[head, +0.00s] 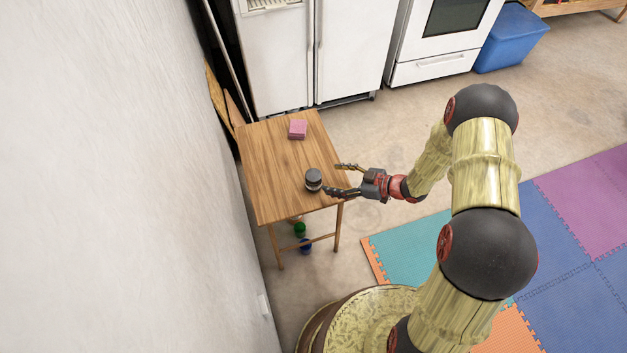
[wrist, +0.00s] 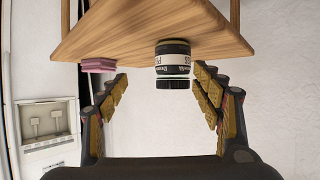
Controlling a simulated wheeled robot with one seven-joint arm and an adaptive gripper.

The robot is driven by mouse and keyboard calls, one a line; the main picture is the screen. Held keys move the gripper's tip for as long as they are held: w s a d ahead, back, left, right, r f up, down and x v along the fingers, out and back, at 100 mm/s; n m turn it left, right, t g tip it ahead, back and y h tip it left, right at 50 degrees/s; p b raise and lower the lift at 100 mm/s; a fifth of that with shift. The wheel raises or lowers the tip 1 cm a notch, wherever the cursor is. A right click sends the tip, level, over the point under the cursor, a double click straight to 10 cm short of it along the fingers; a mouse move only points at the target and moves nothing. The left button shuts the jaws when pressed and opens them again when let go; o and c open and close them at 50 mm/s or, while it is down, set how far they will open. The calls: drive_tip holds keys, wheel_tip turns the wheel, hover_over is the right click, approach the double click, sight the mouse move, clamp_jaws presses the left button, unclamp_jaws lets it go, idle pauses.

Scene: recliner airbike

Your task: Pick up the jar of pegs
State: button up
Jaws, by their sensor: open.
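The jar of pegs (head: 313,180) is small, with a dark lid and a dark and white label. It stands upright on the wooden table (head: 265,170), near its right edge. My gripper (head: 334,178) is open and empty at that edge, its fingers pointing left toward the jar. In the wrist view, where the scene appears upside down, the jar (wrist: 173,60) lies between the lines of the two fingers of my gripper (wrist: 161,76), closer to the right finger. Whether any finger touches the jar is not clear.
A pink block (head: 297,129) sits farther back on the table and also shows in the wrist view (wrist: 98,65). A white wall (head: 130,180) runs along the left. A fridge (head: 315,50) stands behind. Green (head: 300,229) and blue (head: 305,246) balls are under the table.

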sight(314, 181)
drive_tip(key=shift+s+a+f+g+y, duration=0.3)
drive_tip(key=shift+s+a+f+y, duration=0.1)
drive_tip(key=shift+s, duration=0.2)
drive_tip(key=shift+s+a+f, duration=0.1)
drive_tip(key=shift+s+a, duration=0.05)
drive_tip(key=shift+a, duration=0.15)
drive_tip(key=b+x, duration=0.3)
drive_tip(key=x, duration=0.4)
drive_tip(key=shift+a, duration=0.1)
drive_tip(key=shift+c, duration=0.8)
drive_tip(key=c, duration=1.3)
